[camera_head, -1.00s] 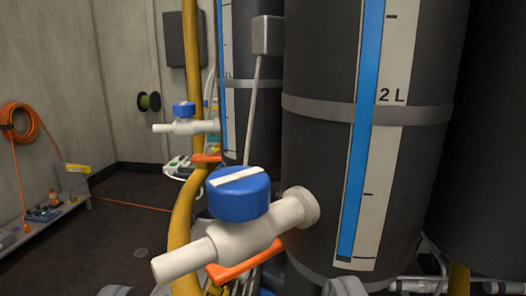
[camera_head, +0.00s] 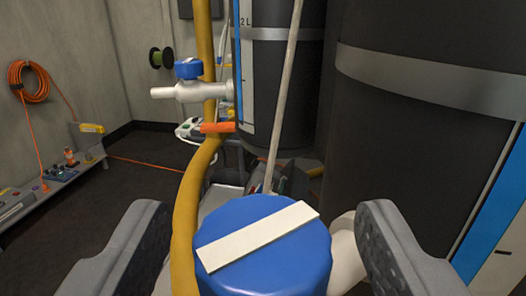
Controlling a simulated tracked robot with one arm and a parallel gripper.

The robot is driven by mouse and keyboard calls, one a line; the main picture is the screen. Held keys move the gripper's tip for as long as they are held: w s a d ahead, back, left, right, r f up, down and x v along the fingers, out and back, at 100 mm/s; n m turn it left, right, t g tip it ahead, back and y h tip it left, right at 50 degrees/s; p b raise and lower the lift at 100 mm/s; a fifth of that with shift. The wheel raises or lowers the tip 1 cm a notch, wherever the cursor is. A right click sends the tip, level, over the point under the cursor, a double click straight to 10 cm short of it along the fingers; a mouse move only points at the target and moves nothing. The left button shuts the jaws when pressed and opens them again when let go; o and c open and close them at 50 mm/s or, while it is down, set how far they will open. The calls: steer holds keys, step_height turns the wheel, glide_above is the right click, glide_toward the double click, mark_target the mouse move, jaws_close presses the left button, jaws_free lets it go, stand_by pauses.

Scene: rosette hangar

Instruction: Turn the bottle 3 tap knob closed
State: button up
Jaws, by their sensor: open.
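A blue tap knob (camera_head: 285,262) with a white bar across its top is large at the bottom middle of the camera view. It sits on a white tap body (camera_head: 346,258), mostly hidden below it. The white bar slants up to the right. No number shows on this bottle, so I cannot tell which it is. My gripper (camera_head: 262,245) is open, with one grey finger on each side of the knob. I cannot tell whether the fingers touch it.
A yellow hose (camera_head: 190,190) runs down just left of the knob. A dark bottle (camera_head: 415,150) with a grey band stands close on the right. A second tap with a blue knob (camera_head: 188,69) is farther back. A low shelf (camera_head: 60,185) stands at the left wall.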

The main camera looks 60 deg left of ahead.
mark_target(263, 199)
steer(key=shift+x, duration=1.7)
steer(key=c, duration=1)
